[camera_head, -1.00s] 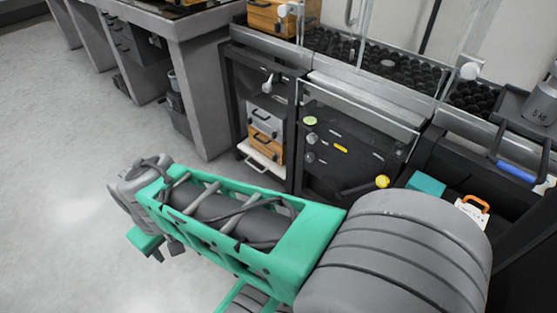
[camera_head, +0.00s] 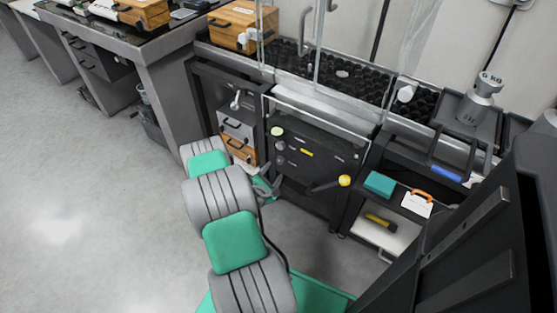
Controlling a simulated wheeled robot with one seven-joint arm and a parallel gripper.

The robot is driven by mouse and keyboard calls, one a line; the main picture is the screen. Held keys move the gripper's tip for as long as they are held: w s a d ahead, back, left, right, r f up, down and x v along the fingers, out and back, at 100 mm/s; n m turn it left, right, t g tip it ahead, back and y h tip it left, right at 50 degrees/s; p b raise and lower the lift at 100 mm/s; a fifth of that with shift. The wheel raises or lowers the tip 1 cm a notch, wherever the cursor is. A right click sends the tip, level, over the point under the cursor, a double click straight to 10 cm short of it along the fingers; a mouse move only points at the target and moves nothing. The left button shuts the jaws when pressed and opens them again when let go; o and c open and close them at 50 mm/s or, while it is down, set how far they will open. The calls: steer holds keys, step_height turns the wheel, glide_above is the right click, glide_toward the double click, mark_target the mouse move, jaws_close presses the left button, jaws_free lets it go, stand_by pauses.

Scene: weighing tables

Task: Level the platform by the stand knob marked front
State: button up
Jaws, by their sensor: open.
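The stand's dark front panel (camera_head: 318,170) carries a column of knobs at its left: a pale green knob (camera_head: 277,131) on top and grey knobs (camera_head: 280,147) below it. Small labels lie to their right, one of them yellow (camera_head: 307,152); their lettering is too small to read, so I cannot tell which knob is marked front. A lever with a yellow ball (camera_head: 344,181) sticks out lower right. The dark bumpy platform (camera_head: 375,88) lies above, with a pale round disc (camera_head: 342,74) on it. My gripper (camera_head: 270,190) is open, low before the panel's left side, partly hidden by my arm.
Small drawers (camera_head: 236,135) stand left of the panel. To the right are a teal block (camera_head: 380,184), a white tag with an orange handle (camera_head: 417,202) and a metal weight (camera_head: 483,97). Clear upright panes rise above the platform. The floor at left is free.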

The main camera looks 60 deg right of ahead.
mark_target(280, 162)
steer(key=b+x, duration=0.1)
steer(key=x, duration=0.6)
steer(key=shift+d+f+b, duration=0.15)
steer(key=shift+d+b, duration=0.1)
steer(key=shift+b, duration=0.1)
steer(key=shift+c, duration=0.3)
jaws_close()
